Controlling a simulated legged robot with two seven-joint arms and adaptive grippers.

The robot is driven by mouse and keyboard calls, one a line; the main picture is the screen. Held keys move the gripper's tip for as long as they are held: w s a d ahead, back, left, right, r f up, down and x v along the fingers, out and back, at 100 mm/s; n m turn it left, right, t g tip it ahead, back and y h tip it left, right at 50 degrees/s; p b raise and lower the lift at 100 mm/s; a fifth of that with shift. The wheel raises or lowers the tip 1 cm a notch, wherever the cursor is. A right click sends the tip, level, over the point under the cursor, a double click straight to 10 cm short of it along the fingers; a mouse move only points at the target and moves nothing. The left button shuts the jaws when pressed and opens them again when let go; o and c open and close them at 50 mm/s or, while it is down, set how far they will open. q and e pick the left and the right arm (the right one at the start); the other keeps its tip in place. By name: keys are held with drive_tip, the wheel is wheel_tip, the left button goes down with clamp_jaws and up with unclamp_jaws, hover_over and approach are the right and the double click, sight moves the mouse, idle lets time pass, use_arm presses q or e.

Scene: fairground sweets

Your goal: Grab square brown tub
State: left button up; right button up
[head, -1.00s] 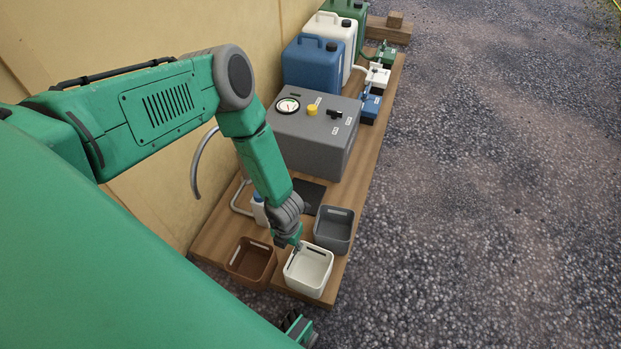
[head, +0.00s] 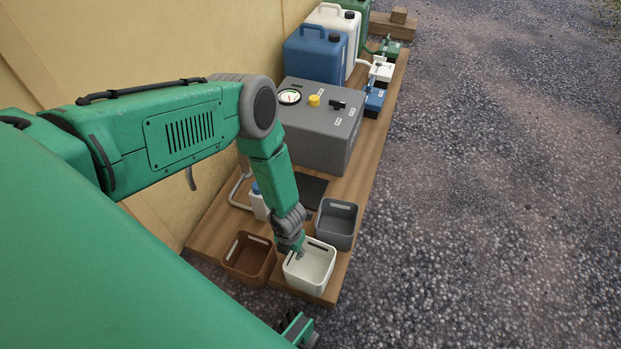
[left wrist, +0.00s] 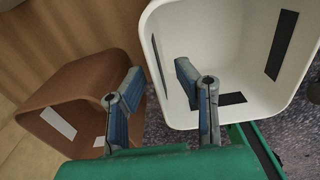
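The square brown tub (head: 249,260) is open-topped and stands at the near left of the wooden board. In the left wrist view it lies at the left (left wrist: 72,100). The white tub (head: 309,268) stands just right of it and fills the upper right of the wrist view (left wrist: 215,50). My left gripper (head: 300,254) points down at the white tub's back left edge. In the wrist view its fingers (left wrist: 159,72) are spread with nothing held, one in front of the brown tub, the other in front of the white tub.
A grey tub (head: 337,224) stands behind the white one. A white bottle (head: 259,205) is behind the brown tub, close to my forearm. A grey box with a gauge (head: 318,138) and blue, white and green canisters stand further back. A tan wall borders the left; gravel lies right.

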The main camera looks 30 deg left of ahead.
use_arm(q)
drive_tip(key=shift+a, duration=0.15)
drive_tip(key=shift+c, duration=0.4)
drive_tip(key=shift+a+f, duration=0.1)
clamp_jaws()
use_arm(e)
drive_tip(key=shift+a+r, duration=0.15)
drive_tip(key=shift+a, duration=0.15)
use_arm(q)
drive_tip(key=shift+d+r, duration=0.2)
use_arm(e)
drive_tip(key=shift+d, duration=0.25)
